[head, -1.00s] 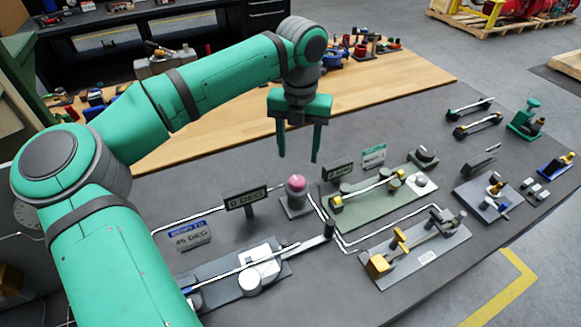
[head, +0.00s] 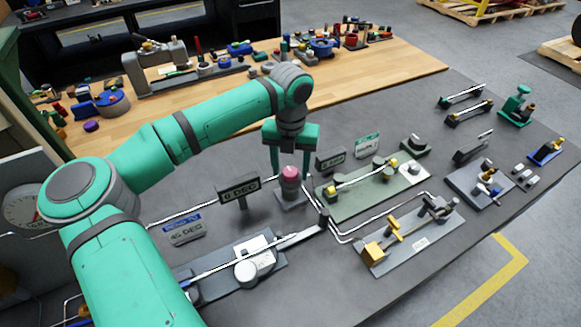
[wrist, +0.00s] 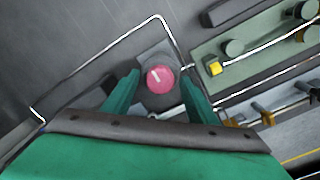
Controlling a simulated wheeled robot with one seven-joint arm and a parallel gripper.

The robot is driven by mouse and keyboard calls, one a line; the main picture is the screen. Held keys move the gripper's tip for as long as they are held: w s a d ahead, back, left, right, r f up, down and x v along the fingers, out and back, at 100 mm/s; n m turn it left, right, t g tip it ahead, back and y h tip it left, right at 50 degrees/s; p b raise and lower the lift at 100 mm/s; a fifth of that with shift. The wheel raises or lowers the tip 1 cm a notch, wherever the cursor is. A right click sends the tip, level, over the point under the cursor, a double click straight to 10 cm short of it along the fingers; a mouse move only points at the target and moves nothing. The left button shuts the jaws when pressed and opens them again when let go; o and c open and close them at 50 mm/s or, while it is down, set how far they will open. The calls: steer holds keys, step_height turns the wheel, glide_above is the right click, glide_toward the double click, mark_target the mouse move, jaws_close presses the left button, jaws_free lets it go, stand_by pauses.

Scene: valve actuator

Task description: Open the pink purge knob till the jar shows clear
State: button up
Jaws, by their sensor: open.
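The pink purge knob (head: 290,174) stands upright on a small grey block (head: 291,198) in the middle of the dark bench. In the wrist view the knob (wrist: 160,78) shows from above, with a white line on its top. My gripper (head: 290,168) is open and points down just above or around the knob. In the wrist view its two green fingers lie on either side of the knob, with gaps visible; I cannot tell how far down they reach. I cannot make out the jar for certain.
A dark display reading 0 DEG (head: 239,190) stands left of the knob. A 45 DEG sign (head: 187,234) is farther left. A green plate with fittings (head: 350,208) lies close to the right. White piping (head: 326,221) runs past the knob block.

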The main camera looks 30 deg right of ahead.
steer(key=c, duration=1.1)
steer(key=shift+o, duration=0.2)
steer(key=m, duration=0.4)
steer(key=shift+w+r+m, duration=0.1)
steer(key=shift+m, duration=0.2)
steer(key=m, duration=0.4)
steer(key=shift+m, duration=0.3)
steer(key=m, duration=0.4)
steer(key=shift+m, duration=2.1)
steer(key=shift+w, duration=0.1)
